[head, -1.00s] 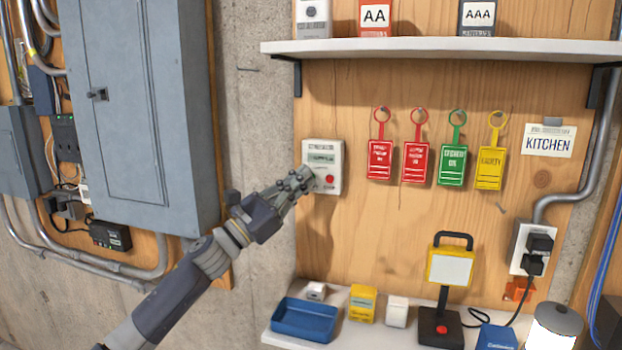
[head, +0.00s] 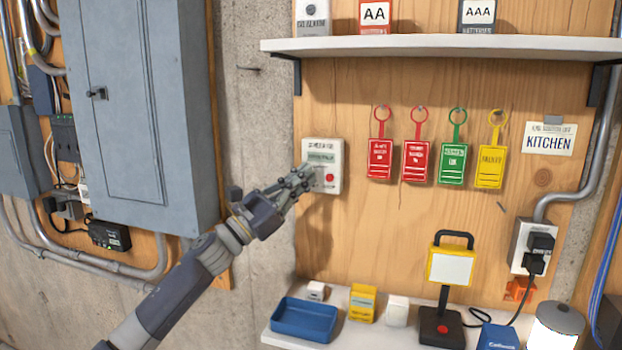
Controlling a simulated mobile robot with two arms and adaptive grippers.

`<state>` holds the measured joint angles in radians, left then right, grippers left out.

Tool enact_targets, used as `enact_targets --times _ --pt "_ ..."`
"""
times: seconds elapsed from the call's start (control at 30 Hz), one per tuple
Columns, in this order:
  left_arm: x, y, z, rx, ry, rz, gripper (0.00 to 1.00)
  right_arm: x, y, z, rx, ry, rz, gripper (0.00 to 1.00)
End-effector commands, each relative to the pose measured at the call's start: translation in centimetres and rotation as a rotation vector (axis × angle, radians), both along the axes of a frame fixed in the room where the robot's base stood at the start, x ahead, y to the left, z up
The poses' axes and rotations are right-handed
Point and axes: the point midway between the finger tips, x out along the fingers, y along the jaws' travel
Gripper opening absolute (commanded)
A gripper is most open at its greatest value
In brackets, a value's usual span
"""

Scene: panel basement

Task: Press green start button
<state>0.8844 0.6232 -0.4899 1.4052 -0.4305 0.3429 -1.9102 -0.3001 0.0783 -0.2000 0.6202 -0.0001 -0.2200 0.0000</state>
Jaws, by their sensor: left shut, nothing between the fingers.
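A white control box (head: 334,166) is mounted on the plywood board. It has a small green display or label near its top and a red button (head: 329,177) at its lower right. My left gripper (head: 311,175) reaches in from the lower left. It is shut and empty, with its fingertips at the left part of the box face. The fingers cover the spot left of the red button, so a green button there is hidden. I cannot tell whether the tips touch the box. My right gripper is not in view.
A grey electrical panel (head: 140,110) stands left of my arm. Red, green and yellow tags (head: 453,163) hang right of the box. A white shelf (head: 440,46) is above. A lower shelf holds a blue tray (head: 304,320), small boxes and a work lamp (head: 450,268).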

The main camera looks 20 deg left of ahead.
Motion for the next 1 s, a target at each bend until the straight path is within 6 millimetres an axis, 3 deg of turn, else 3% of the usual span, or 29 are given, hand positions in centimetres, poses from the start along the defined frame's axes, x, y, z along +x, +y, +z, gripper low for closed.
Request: enact_targets --times 1.0 --pt "0.8 0.01 0.02 0.0 0.0 0.0 0.0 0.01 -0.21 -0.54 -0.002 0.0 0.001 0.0"
